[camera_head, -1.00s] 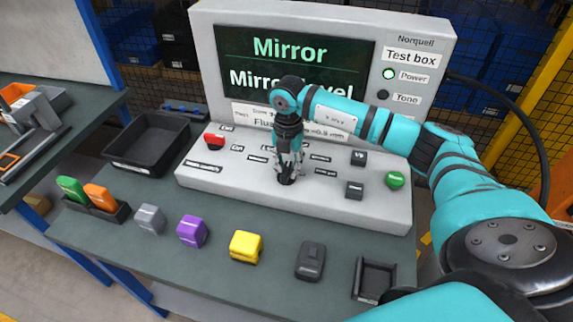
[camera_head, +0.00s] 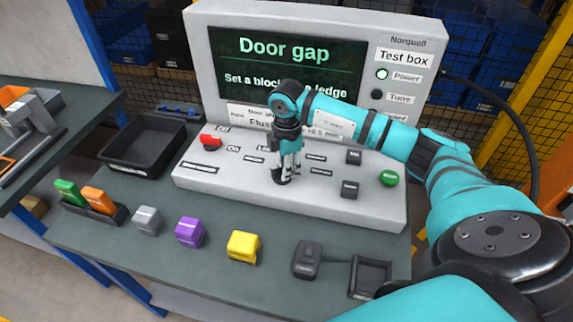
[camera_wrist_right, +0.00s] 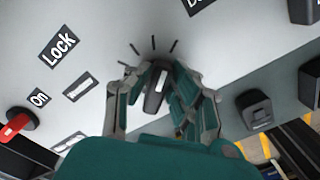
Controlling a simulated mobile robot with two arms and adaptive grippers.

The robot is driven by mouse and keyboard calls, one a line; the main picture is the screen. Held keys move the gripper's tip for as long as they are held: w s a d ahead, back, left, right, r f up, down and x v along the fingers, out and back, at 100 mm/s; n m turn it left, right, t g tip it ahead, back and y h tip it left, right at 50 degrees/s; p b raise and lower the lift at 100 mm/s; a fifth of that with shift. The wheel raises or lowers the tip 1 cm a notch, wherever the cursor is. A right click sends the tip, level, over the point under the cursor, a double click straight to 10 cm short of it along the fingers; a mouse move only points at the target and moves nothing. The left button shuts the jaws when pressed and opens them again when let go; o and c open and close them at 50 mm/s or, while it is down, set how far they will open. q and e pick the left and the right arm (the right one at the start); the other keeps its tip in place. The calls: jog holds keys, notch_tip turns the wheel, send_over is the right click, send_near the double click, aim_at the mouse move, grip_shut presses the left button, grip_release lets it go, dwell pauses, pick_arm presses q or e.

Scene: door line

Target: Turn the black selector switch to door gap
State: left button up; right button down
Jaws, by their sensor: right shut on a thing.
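The black selector switch (camera_wrist_right: 156,88) sits on the sloped panel of the test box, with tick marks around it in the right wrist view. My right gripper (camera_head: 282,176) points down at the panel and is shut on the switch; its fingers (camera_wrist_right: 160,95) stand on both sides of the knob. In the head view the fingers mostly hide the switch. The test box screen (camera_head: 285,62) reads "Door gap" with "Set a block" and partly hidden text below. My left gripper is not in view.
The panel also holds a red switch (camera_head: 210,142), a green button (camera_head: 389,178) and black buttons (camera_head: 350,189). On the table are a black tray (camera_head: 143,147), grey (camera_head: 148,220), purple (camera_head: 190,232) and yellow (camera_head: 243,246) blocks, and a dark device (camera_head: 307,259).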

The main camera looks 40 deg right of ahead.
jog(key=shift+m, duration=0.8)
jog(key=c, duration=1.2)
grip_release()
jog(key=shift+s, duration=0.1)
notch_tip(320, 180, up, 12)
jog(key=shift+a, duration=0.1)
